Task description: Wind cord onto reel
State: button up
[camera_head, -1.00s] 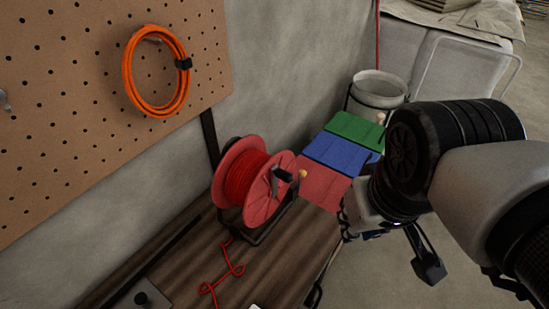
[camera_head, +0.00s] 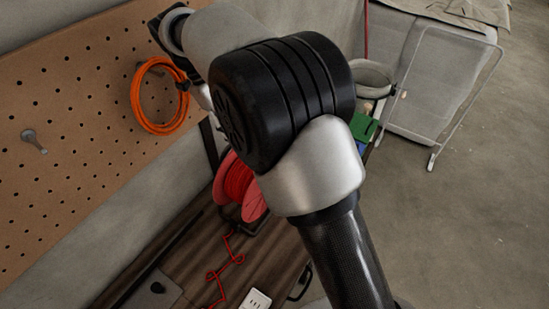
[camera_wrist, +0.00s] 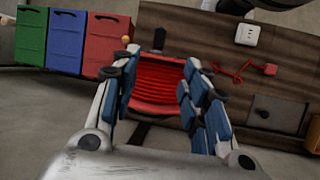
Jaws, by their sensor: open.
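The red reel (camera_head: 238,185) stands on the wooden bench, wound with red cord; my arm hides its right part and crank in the head view. In the wrist view the wound cord (camera_wrist: 158,85) shows between my fingers. My gripper (camera_wrist: 160,62) is open above the reel, with one finger to either side and nothing held; I cannot tell whether it touches the reel. A small tan knob (camera_wrist: 125,39) shows beside the left fingertip. The loose red cord (camera_head: 225,262) trails in bends over the bench and ends at a red plug (camera_wrist: 270,70).
An orange cord coil (camera_head: 136,100) hangs on the pegboard (camera_head: 60,130). Green (camera_wrist: 31,36), blue (camera_wrist: 67,40) and red (camera_wrist: 105,36) bins line the bench. A white socket (camera_wrist: 247,35) lies near the cord. A bucket (camera_head: 372,78) stands behind. Open floor lies to the right.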

jog(key=b+x, duration=0.4)
jog(key=x, duration=1.3)
jog(key=shift+s+d+f, duration=0.1)
jog(key=shift+d, duration=0.1)
jog(key=shift+c, duration=0.5)
grip_shut()
